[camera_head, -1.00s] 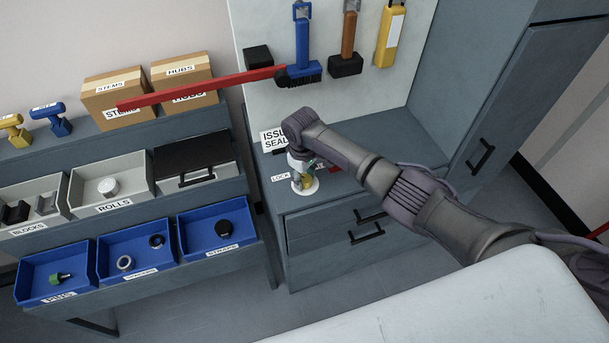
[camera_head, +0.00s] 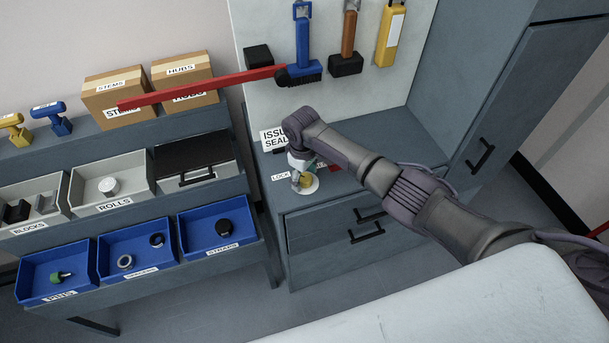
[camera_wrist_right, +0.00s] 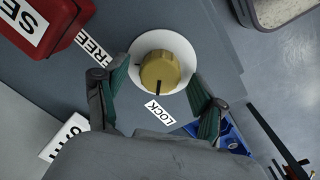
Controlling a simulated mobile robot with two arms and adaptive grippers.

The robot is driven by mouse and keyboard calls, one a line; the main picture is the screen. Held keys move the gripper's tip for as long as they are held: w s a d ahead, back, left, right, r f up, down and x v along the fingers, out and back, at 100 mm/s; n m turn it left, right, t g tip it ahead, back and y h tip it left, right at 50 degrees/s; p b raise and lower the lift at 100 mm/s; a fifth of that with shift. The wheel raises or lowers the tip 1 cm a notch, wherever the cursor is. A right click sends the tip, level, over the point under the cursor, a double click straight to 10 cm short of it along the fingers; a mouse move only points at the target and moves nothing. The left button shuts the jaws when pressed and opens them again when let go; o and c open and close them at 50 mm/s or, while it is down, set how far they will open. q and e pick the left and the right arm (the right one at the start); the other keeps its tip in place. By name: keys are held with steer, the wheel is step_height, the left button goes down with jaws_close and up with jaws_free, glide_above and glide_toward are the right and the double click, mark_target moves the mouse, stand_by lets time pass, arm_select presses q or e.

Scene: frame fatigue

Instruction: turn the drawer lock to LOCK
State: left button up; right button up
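The drawer lock is a round gold knob (camera_wrist_right: 160,68) on a white disc (camera_wrist_right: 184,48). Its black pointer mark faces the LOCK label (camera_wrist_right: 160,112); the FREE label (camera_wrist_right: 94,48) is to the upper left. In the head view, the lock disc (camera_head: 311,186) sits on the drawer cabinet top, partly hidden by my right gripper (camera_head: 301,180). In the right wrist view, my right gripper (camera_wrist_right: 161,75) is open, with a green-padded finger on each side of the knob and visible gaps between. My left gripper is not in view.
A red box (camera_wrist_right: 48,22) lies close to the lock. A sign (camera_head: 274,138) stands behind it. Tools hang on the white back panel (camera_head: 330,95). A shelf rack with blue bins (camera_head: 140,270) stands left. Two drawers with black handles (camera_head: 367,237) are below.

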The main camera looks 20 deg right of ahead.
mark_target(303, 178)
step_height(303, 178, up, 12)
steer(key=shift+s+a, duration=0.2)
steer(key=shift+a, duration=0.05)
stand_by(0.4)
stand_by(0.3)
